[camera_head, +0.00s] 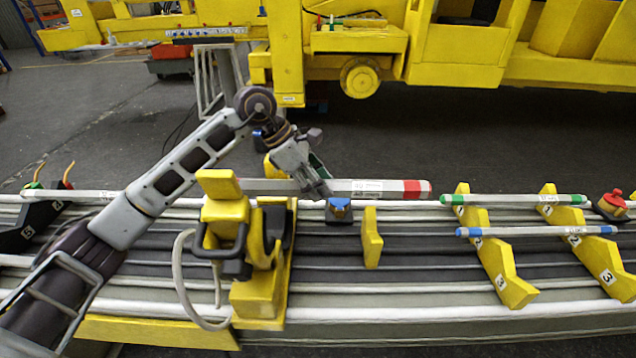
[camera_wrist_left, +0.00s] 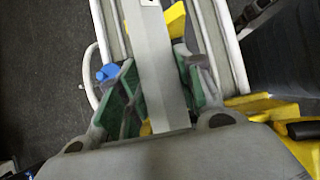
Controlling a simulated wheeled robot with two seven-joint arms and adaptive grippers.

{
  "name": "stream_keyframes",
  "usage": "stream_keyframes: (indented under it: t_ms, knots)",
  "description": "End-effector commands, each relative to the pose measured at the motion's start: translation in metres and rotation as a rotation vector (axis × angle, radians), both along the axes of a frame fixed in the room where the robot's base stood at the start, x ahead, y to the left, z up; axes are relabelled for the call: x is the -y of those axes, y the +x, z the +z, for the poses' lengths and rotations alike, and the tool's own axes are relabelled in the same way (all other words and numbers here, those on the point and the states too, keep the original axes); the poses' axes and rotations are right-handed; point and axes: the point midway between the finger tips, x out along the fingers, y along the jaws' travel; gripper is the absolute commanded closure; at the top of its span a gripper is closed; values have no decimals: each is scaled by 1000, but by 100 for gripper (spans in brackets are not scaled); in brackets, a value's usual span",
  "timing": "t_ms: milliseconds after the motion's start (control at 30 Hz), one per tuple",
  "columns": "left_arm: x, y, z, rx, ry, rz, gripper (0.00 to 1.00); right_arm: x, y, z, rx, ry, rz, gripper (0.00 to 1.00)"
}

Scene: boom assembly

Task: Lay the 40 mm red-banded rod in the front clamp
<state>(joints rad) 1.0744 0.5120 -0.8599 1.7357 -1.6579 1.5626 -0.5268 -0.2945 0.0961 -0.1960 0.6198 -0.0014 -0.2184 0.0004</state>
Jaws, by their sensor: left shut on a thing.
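The rod with the red band (camera_head: 390,188) is a thick pale hexagonal bar with a white label; its red band is near its right end. My left gripper (camera_head: 318,190) is shut on it, and the bar lies crosswise over the rear of the bench. In the left wrist view the grey bar (camera_wrist_left: 160,70) runs between the green-padded fingers (camera_wrist_left: 160,100). A yellow clamp (camera_head: 258,295) with dark handles stands front-left of the gripper, and its yellow upper block hides the rod's left part. I cannot tell whether the rod touches the clamp. My right gripper is not in view.
A blue-topped block (camera_head: 340,210) and a yellow upright plate (camera_head: 372,238) stand close to the rod. Green-ended (camera_head: 515,200) and blue-ended (camera_head: 535,231) rods lie on yellow numbered rests at right. A red knob (camera_head: 613,202) is at far right. Dark rests (camera_head: 28,228) stand at left.

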Motion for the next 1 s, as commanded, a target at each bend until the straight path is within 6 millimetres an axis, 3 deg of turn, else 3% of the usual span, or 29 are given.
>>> stream_keyframes:
  t_ms: [1000]
  knots:
    - [1,0,-28,4,-5,0,100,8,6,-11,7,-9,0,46]
